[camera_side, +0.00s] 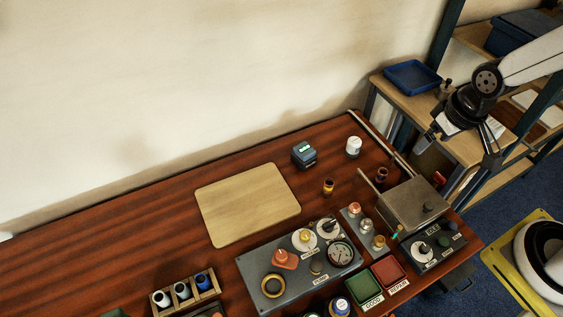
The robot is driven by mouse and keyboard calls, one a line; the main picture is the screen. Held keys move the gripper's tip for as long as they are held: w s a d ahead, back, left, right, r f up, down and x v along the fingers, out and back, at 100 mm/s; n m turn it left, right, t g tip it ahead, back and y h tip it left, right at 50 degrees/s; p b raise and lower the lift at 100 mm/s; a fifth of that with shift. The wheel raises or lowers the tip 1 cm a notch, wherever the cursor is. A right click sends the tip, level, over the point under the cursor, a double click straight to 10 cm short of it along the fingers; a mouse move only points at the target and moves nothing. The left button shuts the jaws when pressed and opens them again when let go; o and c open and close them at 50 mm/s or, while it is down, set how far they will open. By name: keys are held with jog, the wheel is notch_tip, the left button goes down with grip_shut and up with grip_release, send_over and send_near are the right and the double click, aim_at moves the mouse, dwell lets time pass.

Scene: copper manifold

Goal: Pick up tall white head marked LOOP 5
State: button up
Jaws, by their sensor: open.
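Several small white-topped parts are in view, but no LOOP 5 marking is legible, so I cannot tell which is the tall white head. A white-capped part (353,146) stands alone at the back right of the table. A wooden rack (214,285) at the front left holds three parts: a white-topped one (161,299), a grey-white one (182,290) and a blue one (203,280). My gripper (456,150) is open and empty, high at the right, near the side shelf and away from all these parts.
A bare wooden board (247,204) lies mid-table, with a dark device (304,154) behind it. A grey gauge panel (300,264), green tray (363,286), red tray (388,271) and metal box (410,204) crowd the front right.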

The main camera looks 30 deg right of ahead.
jog(key=m+t+y, duration=0.7)
jog(key=m+y, duration=0.2)
jog(key=m, duration=1.8)
send_over(354, 144)
jog(key=d, duration=0.3)
notch_tip(354, 144, down, 21)
jog(key=shift+s+d+f, duration=0.1)
jog(key=shift+s+f, duration=0.1)
jog(key=shift+f, duration=0.65)
jog(key=shift+s+d+f, duration=0.1)
jog(key=shift+s+f, duration=0.05)
jog(key=shift+f, duration=0.7)
jog(key=shift+f, duration=0.2)
